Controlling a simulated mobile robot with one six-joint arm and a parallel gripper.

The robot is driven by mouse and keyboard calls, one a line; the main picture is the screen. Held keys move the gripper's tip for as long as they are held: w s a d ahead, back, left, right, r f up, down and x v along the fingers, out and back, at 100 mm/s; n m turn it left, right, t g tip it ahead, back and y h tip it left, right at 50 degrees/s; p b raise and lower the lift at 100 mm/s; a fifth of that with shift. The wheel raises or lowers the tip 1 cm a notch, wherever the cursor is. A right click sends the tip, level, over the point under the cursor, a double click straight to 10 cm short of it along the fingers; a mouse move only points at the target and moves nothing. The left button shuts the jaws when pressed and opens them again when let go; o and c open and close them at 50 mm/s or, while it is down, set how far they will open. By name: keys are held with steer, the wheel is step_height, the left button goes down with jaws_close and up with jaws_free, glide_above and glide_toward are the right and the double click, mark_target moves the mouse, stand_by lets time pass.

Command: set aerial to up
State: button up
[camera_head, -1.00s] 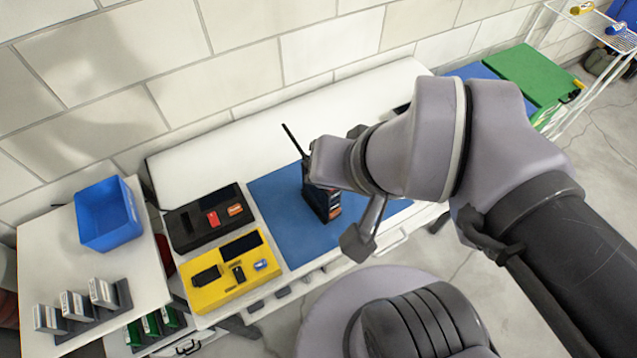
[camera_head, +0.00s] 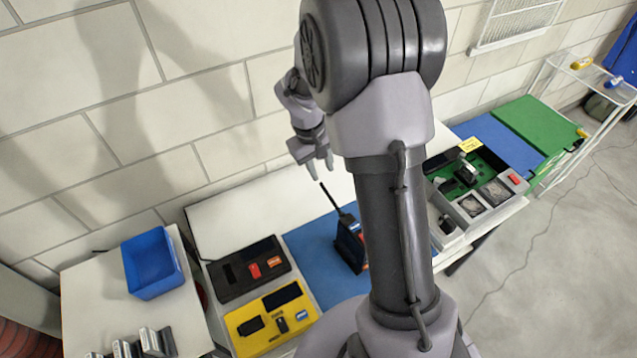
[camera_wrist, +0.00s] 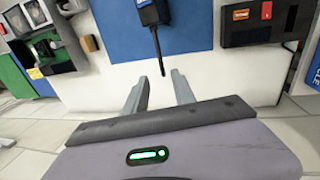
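The radio (camera_head: 350,243) is a dark handset with orange-red marks, standing on the blue mat (camera_head: 312,262). Its thin black aerial (camera_head: 333,197) sticks up from the top and leans to the left in the head view. My gripper (camera_head: 321,172) is above and just beyond the aerial's tip, fingers pointing down. In the wrist view my gripper (camera_wrist: 158,77) is open and empty. There the aerial (camera_wrist: 157,48) points toward it, its tip appearing between the fingertips; contact cannot be told. The radio (camera_wrist: 152,13) is cut off by the top edge.
A black tray (camera_head: 248,270) and a yellow tray (camera_head: 270,318) with small items lie left of the mat. A blue bin (camera_head: 152,266) stands farther left. A green-based tray (camera_head: 482,190) is at right. The wall is close behind.

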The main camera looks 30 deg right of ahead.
mark_target(327, 192)
steer(key=f+b, duration=0.1)
steer(key=f, duration=0.2)
steer(key=d+f, duration=0.1)
steer(key=f, duration=0.3)
steer(key=d+f+b, duration=0.1)
steer(key=f, duration=0.3)
steer(key=shift+w+b, duration=0.15)
steer(key=shift+b, duration=0.15)
jaws_close()
stand_by(0.6)
